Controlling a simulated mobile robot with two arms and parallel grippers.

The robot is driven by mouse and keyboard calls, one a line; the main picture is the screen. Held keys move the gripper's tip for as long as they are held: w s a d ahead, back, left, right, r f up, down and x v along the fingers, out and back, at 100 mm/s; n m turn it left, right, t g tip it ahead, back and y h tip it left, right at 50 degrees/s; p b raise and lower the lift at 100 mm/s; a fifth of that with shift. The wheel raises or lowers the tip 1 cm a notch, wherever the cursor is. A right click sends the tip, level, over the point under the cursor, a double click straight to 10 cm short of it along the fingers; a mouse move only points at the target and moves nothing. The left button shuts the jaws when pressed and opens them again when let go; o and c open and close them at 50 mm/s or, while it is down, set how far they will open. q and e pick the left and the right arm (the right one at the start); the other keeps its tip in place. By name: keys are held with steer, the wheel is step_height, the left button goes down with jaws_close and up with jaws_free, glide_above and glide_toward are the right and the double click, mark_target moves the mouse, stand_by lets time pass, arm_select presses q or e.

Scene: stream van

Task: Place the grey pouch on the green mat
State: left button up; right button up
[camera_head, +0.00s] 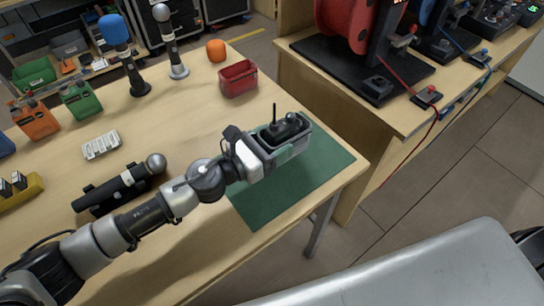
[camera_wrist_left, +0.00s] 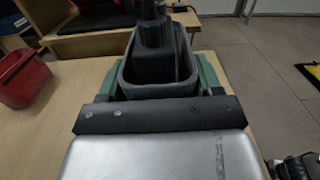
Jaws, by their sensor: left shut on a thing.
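The grey pouch (camera_head: 301,143) is an open-topped container with a black handheld device with an antenna (camera_head: 282,128) standing in it. It also shows in the wrist view (camera_wrist_left: 187,82), right in front of the gripper. My left gripper (camera_head: 266,153) is shut on the pouch, its fingers largely hidden. The pouch is over the far part of the green mat (camera_head: 280,195), which lies at the table's right corner. I cannot tell whether the pouch touches the mat. Green edges of the mat show on both sides of the pouch in the wrist view. My right gripper is out of view.
A red bin (camera_head: 238,79) stands beyond the mat, with an orange foam piece (camera_head: 216,50) behind it. Microphones (camera_head: 125,60), a black flashlight-like tool (camera_head: 120,188) and a white block (camera_head: 101,145) are on the table (camera_head: 185,120). A bench with a red reel (camera_head: 346,22) stands right.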

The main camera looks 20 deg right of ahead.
arm_select(q)
steer(key=shift+w+a+f, duration=0.15)
steer(key=shift+w+f, duration=0.05)
steer(key=shift+w, duration=0.1)
steer(key=shift+f, duration=0.3)
steer(key=shift+f+b, duration=0.65)
steer(key=shift+f, duration=1)
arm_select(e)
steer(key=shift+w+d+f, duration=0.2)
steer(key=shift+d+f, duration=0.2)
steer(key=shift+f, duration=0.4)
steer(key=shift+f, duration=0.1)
arm_select(q)
steer(key=shift+f+b, duration=0.25)
steer(key=shift+b, duration=0.05)
steer(key=o, duration=0.9)
steer(key=shift+r, duration=0.1)
steer(key=shift+o, duration=0.2)
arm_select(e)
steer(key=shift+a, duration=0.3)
